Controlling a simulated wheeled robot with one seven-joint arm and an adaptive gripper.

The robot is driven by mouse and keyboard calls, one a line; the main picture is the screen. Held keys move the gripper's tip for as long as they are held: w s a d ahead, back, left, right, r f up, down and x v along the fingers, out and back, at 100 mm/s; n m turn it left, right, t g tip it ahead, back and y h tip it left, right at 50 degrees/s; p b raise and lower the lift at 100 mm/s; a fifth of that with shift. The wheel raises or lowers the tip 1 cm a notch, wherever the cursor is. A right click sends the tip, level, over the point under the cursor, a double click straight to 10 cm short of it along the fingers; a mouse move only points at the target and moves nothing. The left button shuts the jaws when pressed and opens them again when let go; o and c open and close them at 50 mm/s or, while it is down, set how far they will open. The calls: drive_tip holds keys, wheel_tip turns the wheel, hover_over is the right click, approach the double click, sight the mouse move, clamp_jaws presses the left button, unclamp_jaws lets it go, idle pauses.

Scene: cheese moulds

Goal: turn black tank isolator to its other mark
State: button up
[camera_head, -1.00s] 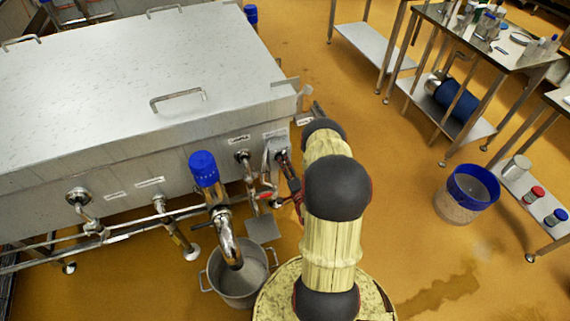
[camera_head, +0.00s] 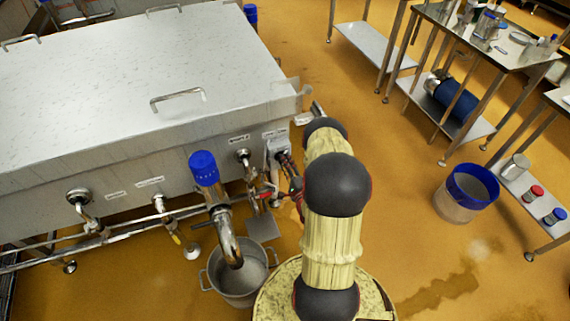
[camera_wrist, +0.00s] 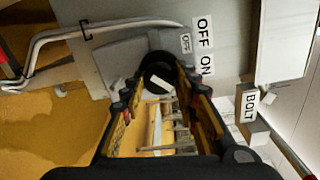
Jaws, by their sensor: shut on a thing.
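The black tank isolator (camera_wrist: 159,64) is a round dark knob on a grey box, in the upper middle of the wrist view. A pale bar shows on its near face.
The steel tank (camera_head: 130,75) fills the left. A BOLT-labelled part (camera_wrist: 250,104) is right of the knob. A blue-capped pipe (camera_head: 204,170) and a pot (camera_head: 238,282) stand left of my arm. A blue-rimmed bucket (camera_head: 470,190) is on the open floor.

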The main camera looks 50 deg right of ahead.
drive_tip(key=shift+f, duration=0.15)
drive_tip(key=o, duration=1.2)
drive_tip(key=shift+c, duration=0.2)
drive_tip(key=v, duration=1.2)
